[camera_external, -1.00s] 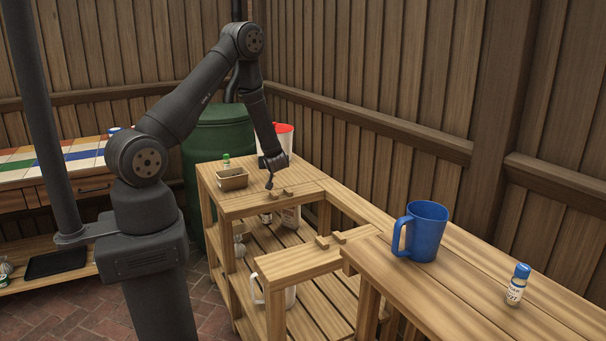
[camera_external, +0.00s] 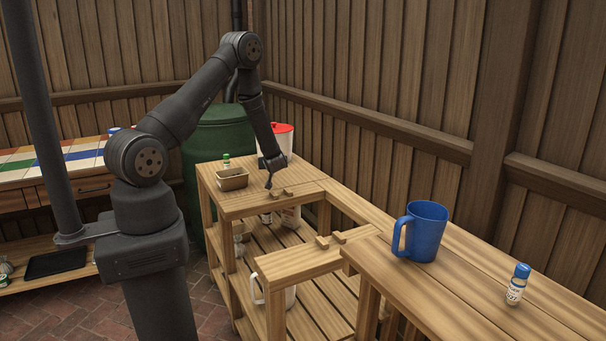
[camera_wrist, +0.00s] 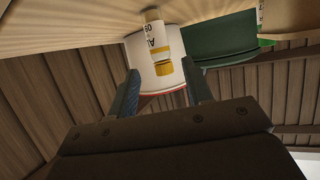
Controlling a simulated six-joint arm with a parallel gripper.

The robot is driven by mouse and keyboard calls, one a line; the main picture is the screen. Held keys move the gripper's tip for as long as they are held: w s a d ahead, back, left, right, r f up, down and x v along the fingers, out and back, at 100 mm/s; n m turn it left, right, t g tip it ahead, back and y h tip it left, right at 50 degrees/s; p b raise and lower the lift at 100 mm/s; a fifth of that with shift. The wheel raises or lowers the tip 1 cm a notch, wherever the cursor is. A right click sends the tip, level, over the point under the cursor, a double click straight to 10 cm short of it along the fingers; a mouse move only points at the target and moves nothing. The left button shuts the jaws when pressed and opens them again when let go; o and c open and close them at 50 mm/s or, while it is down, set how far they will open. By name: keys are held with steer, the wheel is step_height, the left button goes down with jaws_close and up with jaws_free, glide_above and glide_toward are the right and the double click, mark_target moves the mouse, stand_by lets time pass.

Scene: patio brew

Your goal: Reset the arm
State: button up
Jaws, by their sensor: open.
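A small labelled piece with a yellow band (camera_wrist: 158,47) shows in front of that container. I cannot tell whether the fingers touch anything. In the external view the white, red-topped container (camera_external: 284,140) stands behind my gripper, partly hidden by my arm.
A tan tray (camera_external: 233,179) and a green-capped bottle (camera_external: 226,161) are left of my gripper. A blue mug (camera_external: 426,232) and a blue-capped bottle (camera_external: 517,285) stand on the near bench (camera_external: 470,292). A green barrel (camera_external: 212,140) is behind. A wooden fence runs along the right.

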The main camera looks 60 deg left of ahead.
steer(key=x, duration=0.5)
steer(key=shift+a+f, duration=0.2)
steer(key=shift+w+r, duration=0.15)
steer(key=shift+r, duration=1.6)
